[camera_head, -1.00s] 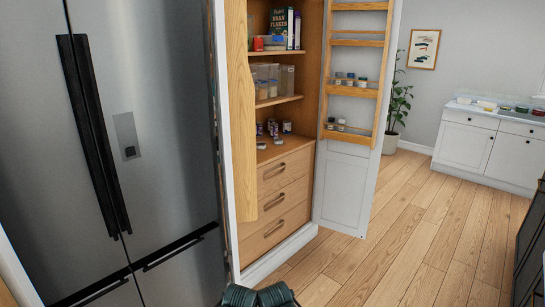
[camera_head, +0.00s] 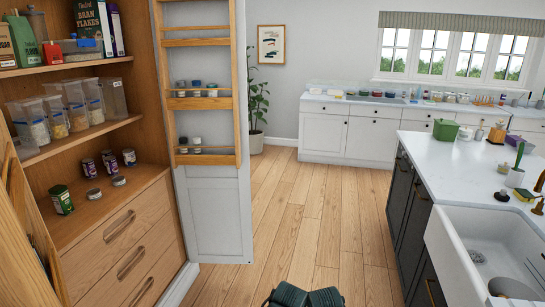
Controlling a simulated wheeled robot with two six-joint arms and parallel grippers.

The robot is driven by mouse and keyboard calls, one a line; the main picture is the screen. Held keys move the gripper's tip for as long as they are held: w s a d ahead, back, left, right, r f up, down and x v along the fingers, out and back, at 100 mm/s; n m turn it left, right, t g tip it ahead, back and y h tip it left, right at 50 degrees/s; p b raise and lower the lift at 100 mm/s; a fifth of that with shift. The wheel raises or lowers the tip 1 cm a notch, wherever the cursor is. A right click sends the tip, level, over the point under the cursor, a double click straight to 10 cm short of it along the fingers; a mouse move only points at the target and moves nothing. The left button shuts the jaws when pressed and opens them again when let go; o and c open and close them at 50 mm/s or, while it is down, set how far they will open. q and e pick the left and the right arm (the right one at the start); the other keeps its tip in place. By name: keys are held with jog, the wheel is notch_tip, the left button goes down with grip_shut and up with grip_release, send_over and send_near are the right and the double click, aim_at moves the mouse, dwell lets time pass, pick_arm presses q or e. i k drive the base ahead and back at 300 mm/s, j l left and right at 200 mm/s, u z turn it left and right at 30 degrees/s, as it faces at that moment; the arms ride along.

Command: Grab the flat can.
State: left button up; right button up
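Two short, flat cans stand on the cupboard's counter-height wooden shelf, in the left of the head view. One flat can (camera_head: 94,194) is nearer, and the other flat can (camera_head: 118,181) is a little behind it to the right. Both look grey and dark, with labels too small to read. Neither of my grippers can be made out in this view, and nothing touches the cans.
The open cupboard door (camera_head: 216,215) with jar racks is to the right. A white sink (camera_head: 490,255) and island (camera_head: 445,170) stand at right. The wooden floor (camera_head: 310,220) between is clear.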

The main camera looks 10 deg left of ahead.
aim_at(94, 193)
jog(key=i+u, duration=0.1)
jog(key=i, duration=0.5)
jog(key=i+l+u, duration=0.1)
jog(key=i, duration=0.5)
jog(key=i+u, duration=0.25)
jog(key=u, duration=0.2)
jog(key=i+l+u, duration=0.1)
jog(key=i+u, duration=0.3)
jog(key=i+l+u, duration=0.15)
jog(key=u, duration=0.3)
jog(key=i+l+u, duration=0.25)
jog(key=u, duration=0.15)
